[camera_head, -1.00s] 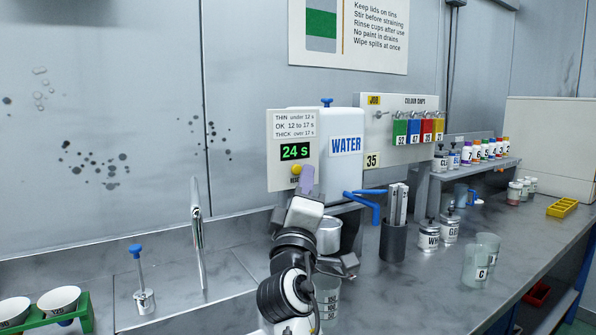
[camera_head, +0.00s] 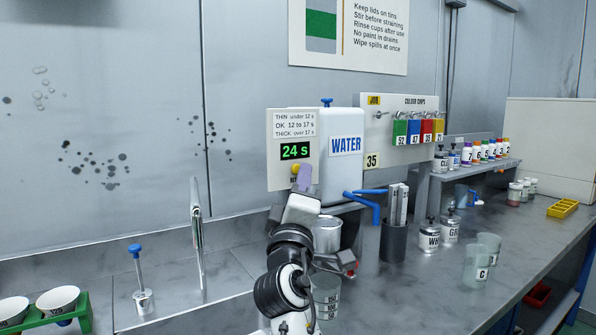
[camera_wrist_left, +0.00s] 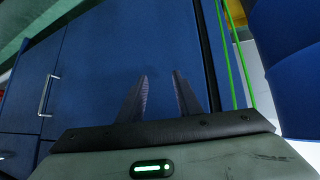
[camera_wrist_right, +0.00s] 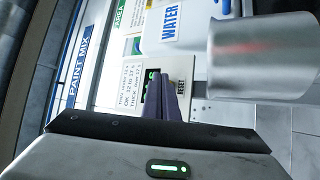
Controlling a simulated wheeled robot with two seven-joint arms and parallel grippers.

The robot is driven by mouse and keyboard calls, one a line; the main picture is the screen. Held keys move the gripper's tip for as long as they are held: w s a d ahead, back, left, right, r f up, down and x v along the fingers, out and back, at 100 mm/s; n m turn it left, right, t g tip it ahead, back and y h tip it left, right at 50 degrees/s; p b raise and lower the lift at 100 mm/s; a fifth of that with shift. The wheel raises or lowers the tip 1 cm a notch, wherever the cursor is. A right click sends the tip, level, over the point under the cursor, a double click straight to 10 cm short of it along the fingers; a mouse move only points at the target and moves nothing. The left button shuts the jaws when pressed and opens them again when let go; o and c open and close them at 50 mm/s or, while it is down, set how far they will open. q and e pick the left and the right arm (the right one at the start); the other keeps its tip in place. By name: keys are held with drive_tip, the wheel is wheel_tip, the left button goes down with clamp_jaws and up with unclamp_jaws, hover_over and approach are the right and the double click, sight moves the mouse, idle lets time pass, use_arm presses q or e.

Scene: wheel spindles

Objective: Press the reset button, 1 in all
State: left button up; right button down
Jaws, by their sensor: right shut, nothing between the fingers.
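The yellow reset button (camera_head: 295,168) sits on the pale timer panel (camera_head: 280,178), below a green display (camera_head: 296,151) reading 24 s. My right gripper (camera_head: 304,176) is shut and empty, its purple-grey fingertips right at the button and covering part of it. Whether they touch it I cannot tell. In the right wrist view the shut fingers (camera_wrist_right: 165,85) point at the panel beside the RESET label (camera_wrist_right: 181,88) and hide the button. My left gripper (camera_wrist_left: 161,76) shows only in the left wrist view, fingers apart and empty, before blue cabinet fronts.
A white WATER tank (camera_head: 345,165) with a blue tap stands right of the panel. A metal pot (camera_head: 327,234) is close beside my right arm, large in the right wrist view (camera_wrist_right: 262,55). A clear measuring cup (camera_head: 327,292) stands below. The sink area to the left is mostly free.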

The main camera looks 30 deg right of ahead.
drive_tip(key=shift+w+b, duration=0.3)
drive_tip(key=shift+w, duration=0.15)
idle(0.4)
drive_tip(key=shift+s, duration=0.1)
drive_tip(key=shift+s+p, duration=0.35)
drive_tip(key=shift+s, duration=0.4)
drive_tip(key=shift+s, duration=0.1)
drive_tip(key=shift+s+d+p, duration=0.1)
drive_tip(key=shift+s+p, duration=0.5)
drive_tip(key=shift+s, duration=0.6)
drive_tip(key=shift+s+d+p, duration=0.1)
drive_tip(key=shift+s+p, duration=0.2)
drive_tip(key=shift+s, duration=0.9)
